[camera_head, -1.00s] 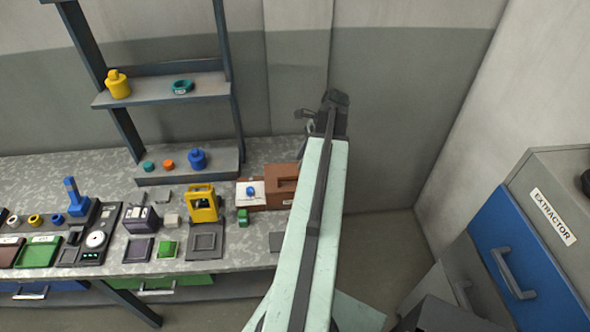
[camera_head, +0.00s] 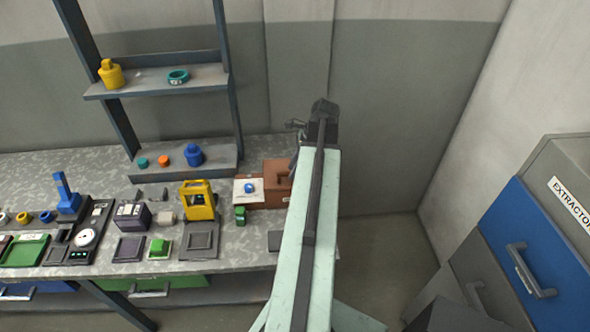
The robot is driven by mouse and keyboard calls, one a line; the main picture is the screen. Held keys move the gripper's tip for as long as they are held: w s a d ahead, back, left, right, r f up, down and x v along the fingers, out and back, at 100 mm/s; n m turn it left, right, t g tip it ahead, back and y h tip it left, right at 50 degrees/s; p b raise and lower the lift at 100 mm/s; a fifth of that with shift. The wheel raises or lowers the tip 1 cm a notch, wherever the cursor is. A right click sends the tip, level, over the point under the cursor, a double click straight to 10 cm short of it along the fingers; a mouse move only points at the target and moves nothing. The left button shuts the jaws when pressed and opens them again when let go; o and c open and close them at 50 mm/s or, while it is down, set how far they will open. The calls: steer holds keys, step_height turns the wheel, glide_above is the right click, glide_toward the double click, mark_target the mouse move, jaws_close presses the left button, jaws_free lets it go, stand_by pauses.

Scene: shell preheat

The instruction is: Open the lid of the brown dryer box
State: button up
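The brown dryer box (camera_head: 274,170) stands at the right end of the speckled bench, against the back wall. Its lid looks closed, with a dark handle or slot on it. My arm crosses in front of its right part and hides that side. A white plate with a blue knob (camera_head: 249,188) sits at its left front. My gripper (camera_head: 297,125) is at the far end of my arm, above and behind the box's right side. It is small, dark and partly hidden, so its fingers do not show clearly.
A yellow frame device (camera_head: 199,200) and a green block (camera_head: 240,214) stand left of the box. A grey shelf rack (camera_head: 160,80) rises behind the bench.

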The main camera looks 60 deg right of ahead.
jaws_close()
stand_by(1.1)
